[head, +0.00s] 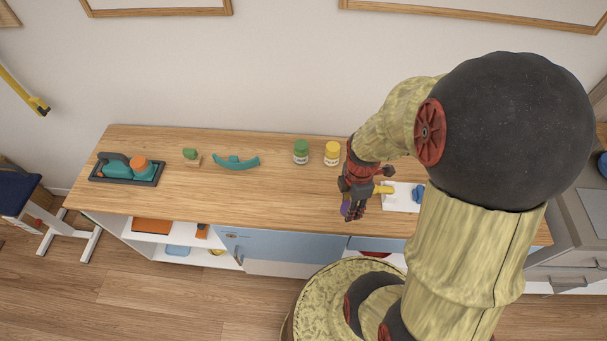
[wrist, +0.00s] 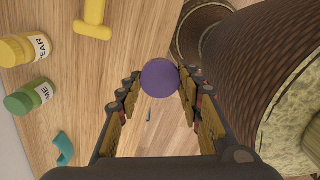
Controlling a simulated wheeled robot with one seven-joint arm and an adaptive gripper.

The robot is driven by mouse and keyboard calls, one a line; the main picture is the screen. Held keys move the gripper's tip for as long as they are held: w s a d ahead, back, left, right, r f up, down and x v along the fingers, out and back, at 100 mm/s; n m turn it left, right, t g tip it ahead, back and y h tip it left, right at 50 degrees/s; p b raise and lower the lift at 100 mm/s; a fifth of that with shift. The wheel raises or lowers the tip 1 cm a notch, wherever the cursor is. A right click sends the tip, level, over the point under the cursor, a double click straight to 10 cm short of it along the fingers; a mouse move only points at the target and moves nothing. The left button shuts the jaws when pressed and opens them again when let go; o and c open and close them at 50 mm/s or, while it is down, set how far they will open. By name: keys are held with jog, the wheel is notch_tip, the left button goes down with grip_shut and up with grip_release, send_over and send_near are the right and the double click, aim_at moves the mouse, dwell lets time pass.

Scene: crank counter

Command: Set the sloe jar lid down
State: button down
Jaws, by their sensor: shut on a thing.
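My gripper (head: 352,213) is shut on a round purple lid (wrist: 160,78), which sits between its fingertips in the wrist view. In the head view only a small part of the purple lid (head: 346,208) shows among the fingers, over the front part of the wooden counter (head: 280,208). The lid appears held above the counter; how high is hard to tell. I see no sloe jar in either view.
A green-lidded jar (head: 301,153) and a yellow-lidded jar (head: 332,154) stand behind, left of my gripper. A yellow handle (head: 384,189) and white board (head: 401,203) are on its right. A teal curved piece (head: 236,163) lies further left. The counter's front middle is clear.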

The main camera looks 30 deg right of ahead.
jog(key=shift+s+r+n, duration=0.1)
jog(key=shift+s+n, duration=0.4)
jog(key=shift+s, duration=0.25)
jog(key=w+a+f+b, duration=0.15)
jog(key=w+f, duration=0.25)
jog(key=w, duration=0.4)
jog(key=b, duration=0.1)
send_over(318, 204)
jog(key=s, duration=0.1)
notch_tip(318, 204, down, 4)
jog(key=shift+s+d+f, duration=0.15)
jog(key=shift+f, duration=0.1)
jog(key=shift+w+f, duration=0.5)
jog(key=shift+f, duration=0.05)
jog(key=shift+w+f+b, duration=0.2)
jog(key=shift+f+b, duration=0.4)
jog(key=shift+f, duration=1.1)
jog(key=shift+f, duration=0.1)
jog(key=c, duration=1.2)
grip_release()
